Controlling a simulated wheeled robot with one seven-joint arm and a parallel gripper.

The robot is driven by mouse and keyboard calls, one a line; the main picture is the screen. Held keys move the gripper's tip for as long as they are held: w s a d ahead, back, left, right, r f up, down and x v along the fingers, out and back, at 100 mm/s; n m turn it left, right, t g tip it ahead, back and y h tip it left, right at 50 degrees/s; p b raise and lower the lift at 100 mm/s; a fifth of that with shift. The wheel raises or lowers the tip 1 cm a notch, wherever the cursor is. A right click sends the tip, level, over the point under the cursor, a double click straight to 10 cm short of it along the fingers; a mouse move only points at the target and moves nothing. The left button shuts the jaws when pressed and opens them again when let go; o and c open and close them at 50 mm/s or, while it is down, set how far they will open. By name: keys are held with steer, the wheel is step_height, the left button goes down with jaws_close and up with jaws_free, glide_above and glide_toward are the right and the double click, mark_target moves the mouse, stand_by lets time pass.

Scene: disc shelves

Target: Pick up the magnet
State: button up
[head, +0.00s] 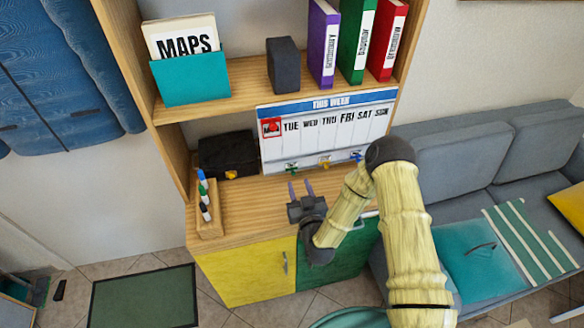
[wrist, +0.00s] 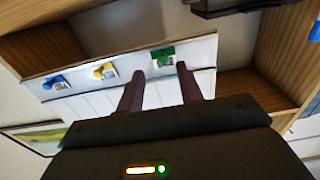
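Green (head: 291,167), yellow (head: 325,162) and blue (head: 356,156) pieces sit along the board's lower edge. My gripper (head: 301,188) is open and empty in front of the board, below the green piece. In the wrist view the board appears upside down, with the green piece (wrist: 163,57) just beyond my fingertips (wrist: 160,70). The red frame is not visible there.
A black box (head: 228,155) stands left of the board. A wooden holder with markers (head: 207,207) stands at the counter's left. A shelf with binders (head: 357,40) is above. A grey sofa (head: 470,150) is at the right. The counter before the board is mostly clear.

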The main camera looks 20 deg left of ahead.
mark_target(292, 170)
steer(key=p+x, duration=0.1)
steer(key=x, duration=0.4)
steer(key=shift+s+a+p, duration=0.15)
steer(key=shift+p, duration=0.25)
jaws_close()
